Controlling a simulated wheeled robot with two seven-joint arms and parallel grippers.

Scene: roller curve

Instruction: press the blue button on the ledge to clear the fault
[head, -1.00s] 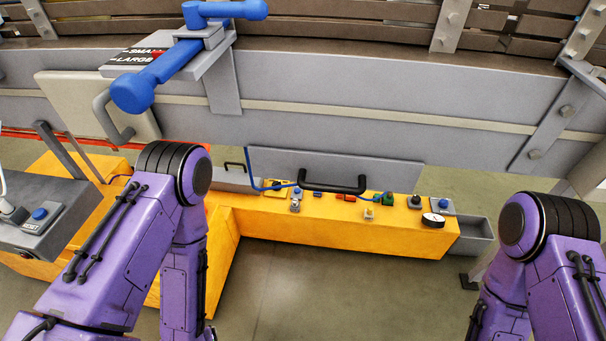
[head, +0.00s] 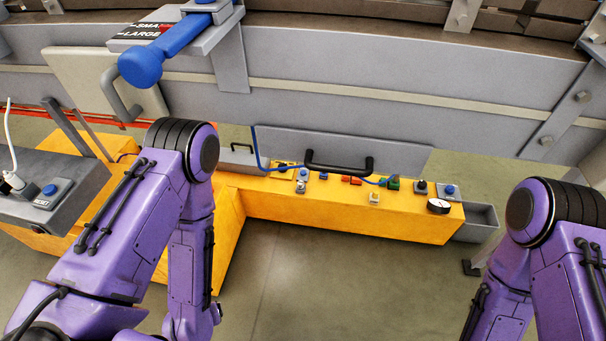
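The yellow ledge (head: 340,217) runs along the foot of the grey conveyor side. On its right end a blue button (head: 450,189) sits on a small grey box. Further left on the ledge are small blue pieces, one on a grey switch block (head: 303,174). Another blue button (head: 50,190) sits on a grey box marked RESET on the dark panel at the left. I cannot tell from the picture which blue button clears the fault. Both my purple arms reach down at the sides. Neither gripper shows, and no arm part visibly touches a button.
A black handle (head: 338,168) on a grey plate stands before the ledge's rear. Small red and green parts and a round gauge (head: 438,205) lie along the ledge. A grey bin (head: 479,217) adjoins its right end. A blue lever (head: 165,55) juts out above. The floor in front is clear.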

